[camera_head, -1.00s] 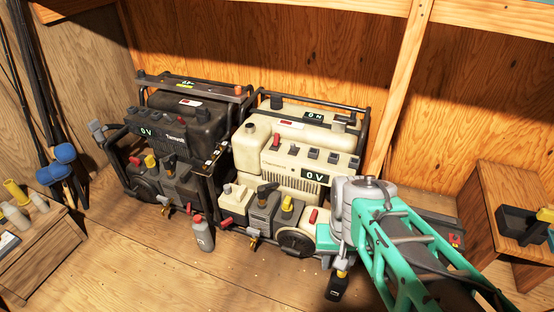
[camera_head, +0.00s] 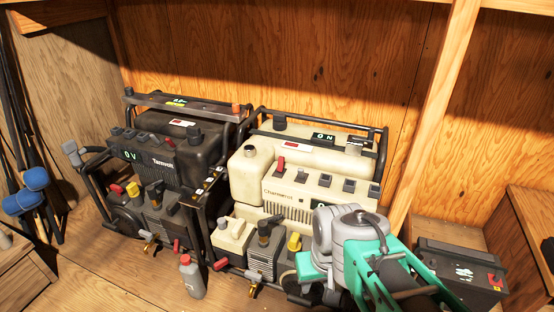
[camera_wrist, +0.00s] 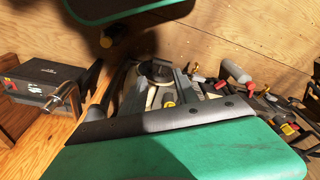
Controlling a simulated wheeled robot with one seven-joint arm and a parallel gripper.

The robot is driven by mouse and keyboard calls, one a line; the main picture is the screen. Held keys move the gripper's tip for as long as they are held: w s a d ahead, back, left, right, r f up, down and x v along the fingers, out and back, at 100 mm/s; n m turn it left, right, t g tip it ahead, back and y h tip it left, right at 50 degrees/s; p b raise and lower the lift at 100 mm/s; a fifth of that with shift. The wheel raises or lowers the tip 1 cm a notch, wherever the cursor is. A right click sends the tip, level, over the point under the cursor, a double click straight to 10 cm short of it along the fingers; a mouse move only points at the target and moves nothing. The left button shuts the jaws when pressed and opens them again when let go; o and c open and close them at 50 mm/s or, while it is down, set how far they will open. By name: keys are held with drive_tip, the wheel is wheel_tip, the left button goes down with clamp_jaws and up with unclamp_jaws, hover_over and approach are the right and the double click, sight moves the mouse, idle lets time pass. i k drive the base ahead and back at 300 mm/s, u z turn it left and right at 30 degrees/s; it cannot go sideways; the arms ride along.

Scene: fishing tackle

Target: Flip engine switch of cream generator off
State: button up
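The cream generator (camera_head: 256,185) stands in a dark tube frame at the centre of the head view. Its upper panel carries a red switch (camera_head: 281,162) and several grey ones; I cannot tell which is the engine switch. A small display (camera_head: 323,136) on top is lit; the lower display is partly hidden by my arm. My gripper (camera_head: 310,270) is in front of the generator's lower right part, with its tips mostly hidden in the head view. In the wrist view my gripper (camera_wrist: 150,75) shows two green fingers, apart, with nothing seen held between them.
A dark generator (camera_head: 165,150) stands close on the left. A grey bottle (camera_head: 192,277) stands on the floor in front. A black battery (camera_head: 462,270) is at the right, also in the wrist view (camera_wrist: 45,82). Wooden walls close off the back.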

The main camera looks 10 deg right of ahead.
sight(282, 159)
drive_tip(key=k, duration=0.55)
drive_tip(key=u, duration=0.65)
drive_tip(key=k, duration=0.55)
drive_tip(key=u, duration=0.6)
drive_tip(key=i, duration=1.45)
drive_tip(key=z, duration=1.25)
drive_tip(key=i, duration=0.55)
drive_tip(key=z, duration=0.6)
